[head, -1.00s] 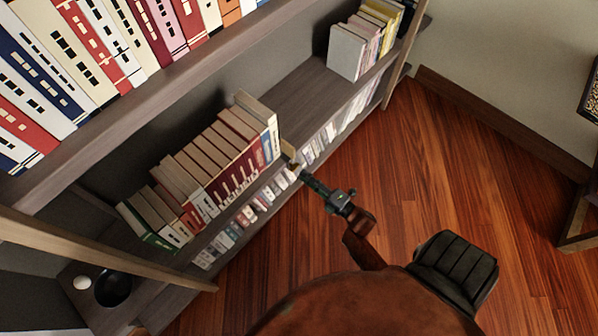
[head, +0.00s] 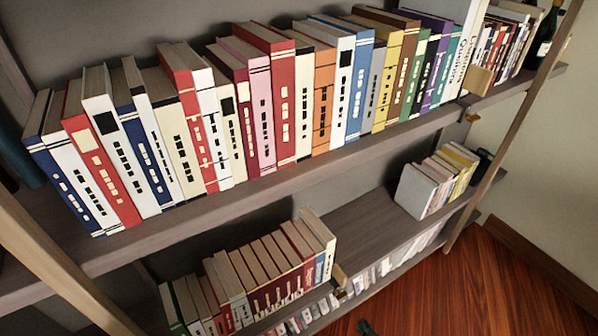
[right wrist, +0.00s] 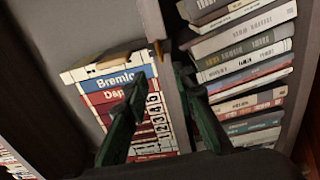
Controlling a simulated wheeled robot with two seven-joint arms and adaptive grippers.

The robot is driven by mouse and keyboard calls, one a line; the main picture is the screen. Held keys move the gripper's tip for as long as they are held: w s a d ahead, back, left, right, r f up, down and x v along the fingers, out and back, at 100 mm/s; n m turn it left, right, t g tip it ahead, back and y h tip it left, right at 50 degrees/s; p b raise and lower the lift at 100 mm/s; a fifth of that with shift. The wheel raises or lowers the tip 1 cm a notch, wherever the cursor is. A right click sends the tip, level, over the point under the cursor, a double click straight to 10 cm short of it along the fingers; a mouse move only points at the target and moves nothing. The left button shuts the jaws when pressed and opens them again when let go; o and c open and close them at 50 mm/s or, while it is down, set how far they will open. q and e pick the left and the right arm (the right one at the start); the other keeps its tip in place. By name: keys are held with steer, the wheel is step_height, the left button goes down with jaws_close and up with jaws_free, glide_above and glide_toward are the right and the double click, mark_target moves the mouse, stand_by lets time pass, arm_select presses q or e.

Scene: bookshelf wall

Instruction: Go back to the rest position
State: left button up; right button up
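My right gripper (right wrist: 161,78) shows in the right wrist view with its two dark green fingers apart and nothing between the tips. The pale edge of a shelf board (right wrist: 172,112) lies beyond the gap. In the head view only a small dark tip of my right gripper (head: 366,327) shows at the bottom edge, close to the lower shelf's front. The rest of that arm is out of the picture. My left gripper is in neither current view.
A long row of books (head: 275,95) fills the upper shelf. Open wooden floor (head: 470,285) lies at the lower right.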

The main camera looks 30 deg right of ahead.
steer(key=shift+d, duration=0.1)
